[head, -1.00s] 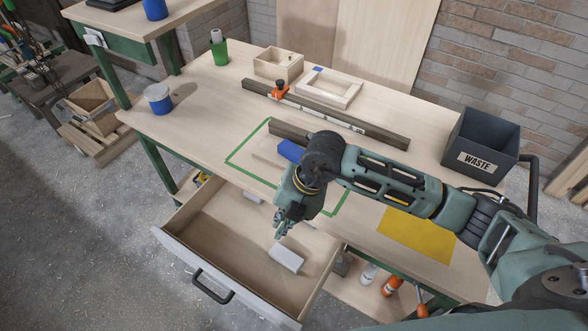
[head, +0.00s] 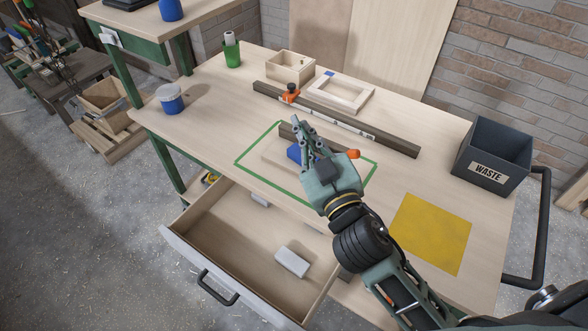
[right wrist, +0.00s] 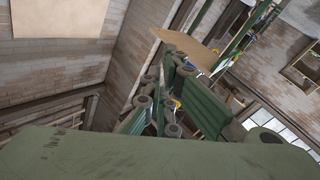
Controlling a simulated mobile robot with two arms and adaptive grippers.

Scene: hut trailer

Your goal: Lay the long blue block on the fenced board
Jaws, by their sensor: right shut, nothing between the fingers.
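The long blue block (head: 293,153) shows only as a small blue part behind my right gripper; the rest is hidden. It appears to lie on the fenced board (head: 272,158), a pale board with a dark strip along its far side, inside a green outline on the bench. My right gripper (head: 297,122) is shut and empty, its fingers pointing up and away above the board. I cannot tell whether it touches the block. The right wrist view shows the closed fingers (right wrist: 165,85) with nothing between them. My left gripper is not in view.
An open drawer (head: 225,220) with a pale grey block (head: 292,262) juts out in front. A long dark bar (head: 370,135) with an orange clamp, a wooden frame (head: 363,99) and a box stand behind. A yellow mat (head: 432,232) and waste bin (head: 490,155) are right.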

